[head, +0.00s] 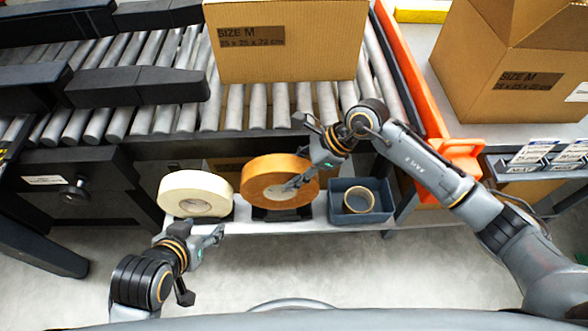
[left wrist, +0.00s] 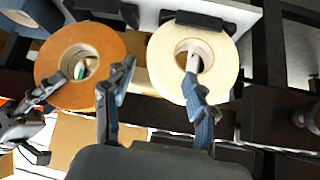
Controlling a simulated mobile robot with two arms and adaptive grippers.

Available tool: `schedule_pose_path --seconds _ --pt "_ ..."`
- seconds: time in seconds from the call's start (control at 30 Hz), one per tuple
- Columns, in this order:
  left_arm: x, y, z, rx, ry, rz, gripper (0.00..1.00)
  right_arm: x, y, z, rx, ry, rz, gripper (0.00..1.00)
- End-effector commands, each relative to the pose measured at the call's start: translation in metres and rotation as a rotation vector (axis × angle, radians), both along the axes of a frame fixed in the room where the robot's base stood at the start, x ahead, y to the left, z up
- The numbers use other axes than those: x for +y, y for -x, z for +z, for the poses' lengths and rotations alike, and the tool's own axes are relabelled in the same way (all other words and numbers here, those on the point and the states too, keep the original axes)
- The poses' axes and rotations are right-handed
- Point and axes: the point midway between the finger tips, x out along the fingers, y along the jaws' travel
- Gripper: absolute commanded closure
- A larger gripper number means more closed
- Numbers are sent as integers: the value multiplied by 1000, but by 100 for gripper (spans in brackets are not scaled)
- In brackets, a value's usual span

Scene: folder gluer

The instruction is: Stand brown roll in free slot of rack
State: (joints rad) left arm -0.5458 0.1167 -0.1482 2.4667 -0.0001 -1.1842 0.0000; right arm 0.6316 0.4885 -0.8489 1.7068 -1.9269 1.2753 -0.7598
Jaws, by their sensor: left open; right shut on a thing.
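The brown roll (head: 257,188) is at the rack's right holder (head: 282,214), its flat face tilted up. In the left wrist view the brown roll (left wrist: 105,44) is beside the black holder; whether it rests in it I cannot tell. My right gripper (head: 297,153) is shut on the roll's rim, one finger inside the core. A cream roll (head: 178,190) stands in the slot to the left, also seen in the left wrist view (left wrist: 168,66). My left gripper (head: 204,263) is open and empty, in front of the cream roll.
A blue-grey bin (head: 376,213) holding a small tape roll (head: 357,200) stands right of the brown roll on the white shelf (head: 330,226). Roller conveyor (head: 160,60) with a carton (head: 285,45) lies behind. An orange rail (head: 410,80) is at the right.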

Motion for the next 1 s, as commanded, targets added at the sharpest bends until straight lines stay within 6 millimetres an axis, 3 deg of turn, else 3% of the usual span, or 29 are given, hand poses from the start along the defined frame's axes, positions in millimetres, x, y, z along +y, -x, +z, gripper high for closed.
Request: schedule_pose_path --seconds 1.0 --pt "-10 -29 21 -168 35 -13 43 1 -1 -5 -4 -6 -1 100"
